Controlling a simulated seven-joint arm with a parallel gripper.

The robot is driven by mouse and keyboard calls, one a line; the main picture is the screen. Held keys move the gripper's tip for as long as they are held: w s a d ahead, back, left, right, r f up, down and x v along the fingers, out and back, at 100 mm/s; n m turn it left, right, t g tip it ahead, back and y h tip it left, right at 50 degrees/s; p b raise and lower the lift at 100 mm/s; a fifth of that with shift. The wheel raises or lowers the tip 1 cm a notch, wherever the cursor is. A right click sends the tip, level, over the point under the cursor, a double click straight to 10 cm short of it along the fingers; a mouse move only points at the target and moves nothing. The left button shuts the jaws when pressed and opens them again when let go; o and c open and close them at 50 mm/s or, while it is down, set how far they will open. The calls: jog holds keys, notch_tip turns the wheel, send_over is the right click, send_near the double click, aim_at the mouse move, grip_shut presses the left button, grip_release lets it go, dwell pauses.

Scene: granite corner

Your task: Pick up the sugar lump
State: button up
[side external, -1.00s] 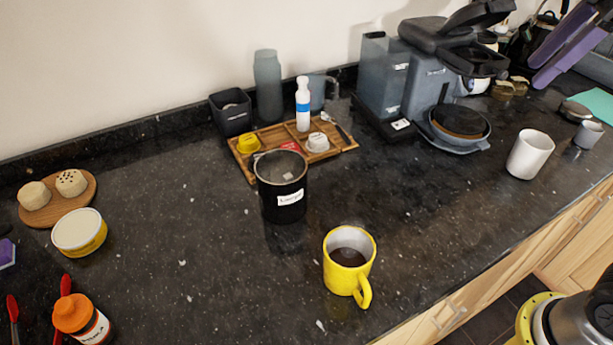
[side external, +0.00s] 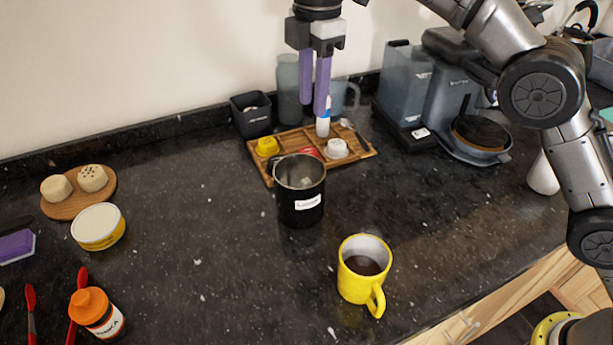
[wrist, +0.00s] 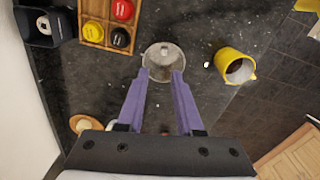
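The sugar lump (side external: 306,182) is a small pale cube inside the black canister (side external: 301,212), which has a white label and an open top. In the wrist view the sugar lump (wrist: 165,50) shows inside the round mouth of the canister (wrist: 152,65). My gripper (side external: 313,109) points down with two purple fingers, above and behind the canister in the side view. In the wrist view my gripper (wrist: 160,73) is open with nothing between its fingers. The fingertips appear at the near edge of the canister's mouth; their height above it is hard to judge.
A yellow mug (side external: 359,287) with dark liquid stands front right of the canister. A wooden tray (side external: 265,171) with pods and a white bottle (side external: 323,124) lies behind it. A coffee machine (side external: 443,95) stands back right.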

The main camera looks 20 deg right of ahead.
aim_at(307, 180)
jog(key=f, duration=0.5)
jog(key=a+f, duration=0.1)
jog(key=f, duration=1)
jog(key=shift+s+a, duration=0.2)
jog(key=shift+s, duration=0.2)
jog(key=shift+r, duration=0.1)
grip_shut()
